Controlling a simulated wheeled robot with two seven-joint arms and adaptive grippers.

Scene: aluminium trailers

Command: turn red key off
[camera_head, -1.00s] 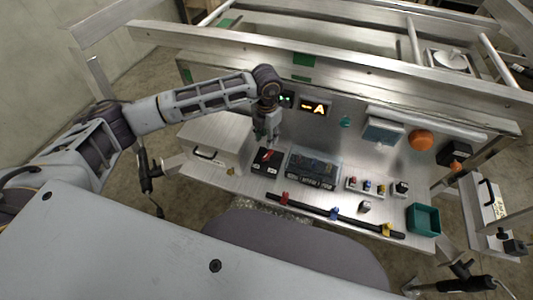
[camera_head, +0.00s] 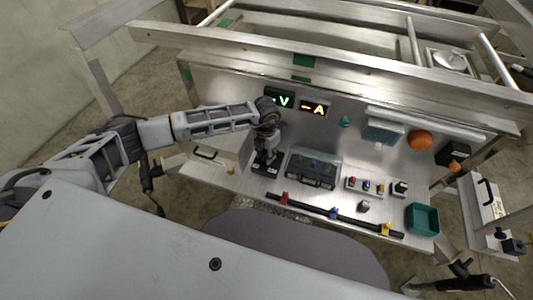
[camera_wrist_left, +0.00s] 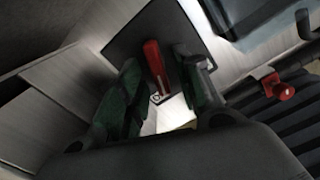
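The red key (camera_wrist_left: 156,62) shows in the left wrist view as a red handle standing on a dark plate (camera_wrist_left: 135,35). My left gripper (camera_wrist_left: 160,90) is open, with its green-padded fingers on either side of the key. I see no clear contact between the fingers and the key. In the head view my left gripper (camera_head: 264,158) is over the black key box (camera_head: 262,169) and hides the key.
A grey-blue case (camera_head: 312,168) stands close to the right of the key box. Small coloured switches (camera_head: 366,186), a teal bin (camera_head: 422,219) and an orange knob (camera_head: 420,140) are farther right. A black bar (camera_head: 310,207) with coloured clips runs along the front.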

